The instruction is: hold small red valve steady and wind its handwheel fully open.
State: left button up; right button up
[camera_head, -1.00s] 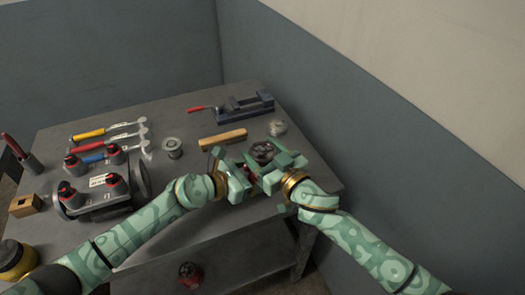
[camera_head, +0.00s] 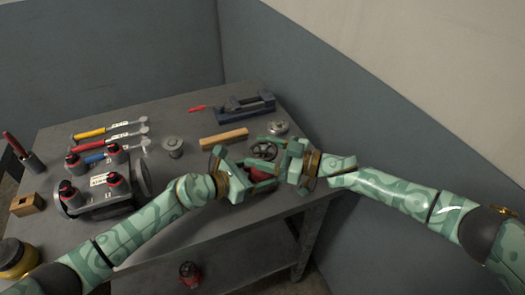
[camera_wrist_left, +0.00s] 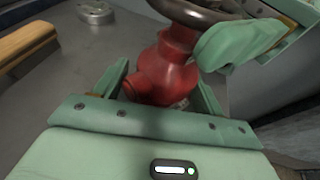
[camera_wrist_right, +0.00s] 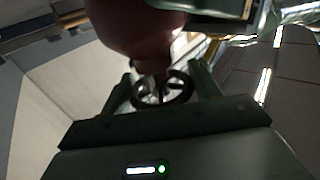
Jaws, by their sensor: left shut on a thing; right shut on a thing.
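The small red valve (camera_head: 262,174) is held near the table's right edge. Its body shows clearly in the left wrist view (camera_wrist_left: 168,72), with the dark handwheel (camera_wrist_left: 195,12) above it. My left gripper (camera_wrist_left: 165,88) is shut on the valve body, one finger on each side. The spoked handwheel (camera_head: 264,150) shows between the two hands in the head view. My right gripper (camera_head: 274,147) comes in from the right and is shut on the handwheel. In the right wrist view the handwheel (camera_wrist_right: 163,90) lies between its fingers; the exact contact is dark.
A wooden block (camera_head: 224,138), a blue vise (camera_head: 245,108) and a round metal piece (camera_head: 278,128) lie just behind the hands. Coloured-handled tools (camera_head: 106,136) and a large fitting with red-black knobs (camera_head: 100,188) fill the left side. Another red object (camera_head: 190,273) sits on the lower shelf.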

dwell(0.9)
jog(key=o, duration=1)
jog(key=m+t+h, duration=0.1)
jog(key=t, duration=0.1)
jog(key=m+t+h, duration=0.1)
jog(key=m+t, duration=0.1)
jog(key=t, duration=0.1)
jog(key=shift+s+a+m+h, duration=0.2)
jog(key=shift+m+h, duration=0.1)
jog(key=m+t+h, duration=0.2)
jog(key=shift+m+t+h, duration=0.3)
jog(key=shift+t, duration=0.1)
jog(key=m+t+h, duration=0.1)
jog(key=h, duration=0.1)
jog(key=m+t+h, duration=0.1)
jog(key=m+h, duration=0.1)
jog(key=h, duration=0.1)
jog(key=m+t+h, duration=0.2)
jog(key=shift+w+d, duration=0.2)
jog(key=shift+d, duration=0.05)
jog(key=shift+s+d+m+h, duration=0.1)
jog(key=shift+s+m+h, duration=0.1)
jog(key=shift+m+h, duration=0.45)
jog(key=v, duration=1.1)
jog(key=shift+s, duration=0.2)
